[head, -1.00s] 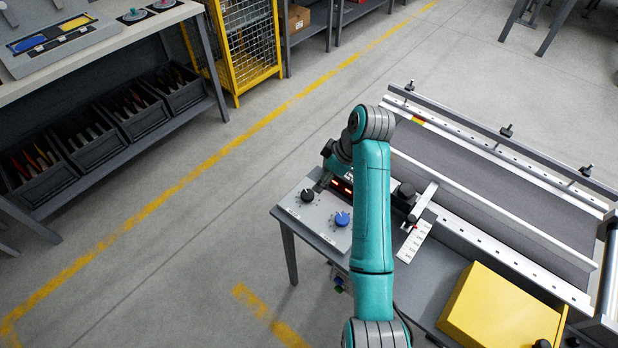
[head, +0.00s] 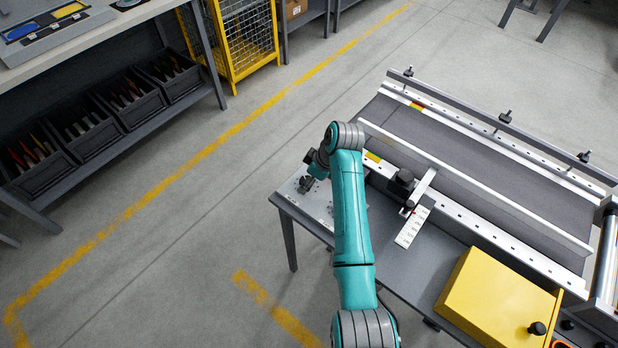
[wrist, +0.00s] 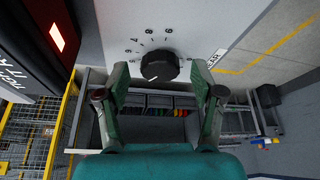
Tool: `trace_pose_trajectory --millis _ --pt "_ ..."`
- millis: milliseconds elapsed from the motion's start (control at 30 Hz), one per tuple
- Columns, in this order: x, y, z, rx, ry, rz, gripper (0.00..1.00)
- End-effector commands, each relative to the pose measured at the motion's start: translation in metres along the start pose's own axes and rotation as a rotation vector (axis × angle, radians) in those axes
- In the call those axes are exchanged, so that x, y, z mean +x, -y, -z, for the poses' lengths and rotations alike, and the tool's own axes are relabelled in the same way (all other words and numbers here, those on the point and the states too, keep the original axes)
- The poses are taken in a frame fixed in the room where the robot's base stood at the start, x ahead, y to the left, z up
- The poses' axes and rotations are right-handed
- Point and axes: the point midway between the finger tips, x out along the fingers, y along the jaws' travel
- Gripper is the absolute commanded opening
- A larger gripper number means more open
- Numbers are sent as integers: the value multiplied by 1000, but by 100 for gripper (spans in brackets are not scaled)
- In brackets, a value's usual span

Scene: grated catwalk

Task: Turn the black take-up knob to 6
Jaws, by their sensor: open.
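The black take-up knob (wrist: 160,66) sits on a light panel (wrist: 180,25) with a printed number scale around it. The small numerals are hard to read and I cannot tell which one the knob points to. My gripper (wrist: 160,74) is open, with one green finger on each side of the knob and a gap visible on both sides. In the head view my gripper (head: 306,184) is over the left part of the panel (head: 293,195), and the black knob is hidden behind it. The blue knob is hidden behind my arm.
The conveyor (head: 480,175), a scale plate (head: 412,227) and a yellow box (head: 495,300) lie to the right. Open floor lies left of the panel.

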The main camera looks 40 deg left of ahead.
Motion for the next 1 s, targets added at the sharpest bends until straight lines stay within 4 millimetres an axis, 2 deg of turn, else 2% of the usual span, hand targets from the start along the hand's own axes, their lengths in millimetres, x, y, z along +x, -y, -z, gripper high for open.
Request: trace_pose_trajectory --millis 100,133,300,367,667,1000 --pt "0 0 0 0 0 0 67" --pt "0 0 0 0 0 0 62" --pt "0 0 0 0 0 0 20" --pt "0 0 0 0 0 0 7" --pt "0 0 0 25 0 -10 7" --pt "1 3 0 207 0 -86 7"
